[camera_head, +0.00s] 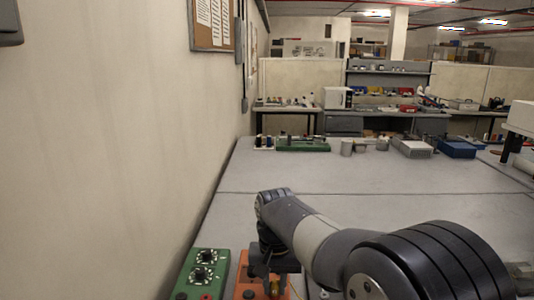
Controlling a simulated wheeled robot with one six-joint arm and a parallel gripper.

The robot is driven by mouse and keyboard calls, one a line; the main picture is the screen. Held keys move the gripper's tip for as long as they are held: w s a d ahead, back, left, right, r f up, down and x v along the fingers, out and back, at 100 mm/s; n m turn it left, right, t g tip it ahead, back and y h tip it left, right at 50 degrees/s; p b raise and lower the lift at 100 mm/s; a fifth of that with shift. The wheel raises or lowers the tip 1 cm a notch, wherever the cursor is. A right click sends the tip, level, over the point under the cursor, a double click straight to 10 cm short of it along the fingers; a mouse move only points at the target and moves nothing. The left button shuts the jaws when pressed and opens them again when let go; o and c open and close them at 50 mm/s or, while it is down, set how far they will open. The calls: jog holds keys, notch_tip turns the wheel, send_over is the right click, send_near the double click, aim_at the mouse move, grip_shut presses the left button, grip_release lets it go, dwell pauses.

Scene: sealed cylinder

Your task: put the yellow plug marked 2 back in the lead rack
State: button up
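My arm reaches forward from the lower right, and my gripper (270,272) points down over an orange box (248,288) at the bottom edge. A small yellowish piece (275,288) shows just under the gripper; I cannot tell if it is the yellow plug marked 2 or whether the gripper touches it. The fingers are dark and too small to show if they are open or shut. No number mark is readable. I cannot identify the lead rack for certain.
A green box with dials (206,272) stands left of the orange box, near the wall. At the table's far end are a green tray (303,149), a grey metal cup (347,147), a grey box (411,148) and a blue bin (457,149). The middle of the table is clear.

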aim_at(275, 281)
grip_shut()
jog(key=shift+r, duration=0.15)
jog(key=shift+r+p, duration=2.9)
jog(key=shift+p, duration=0.1)
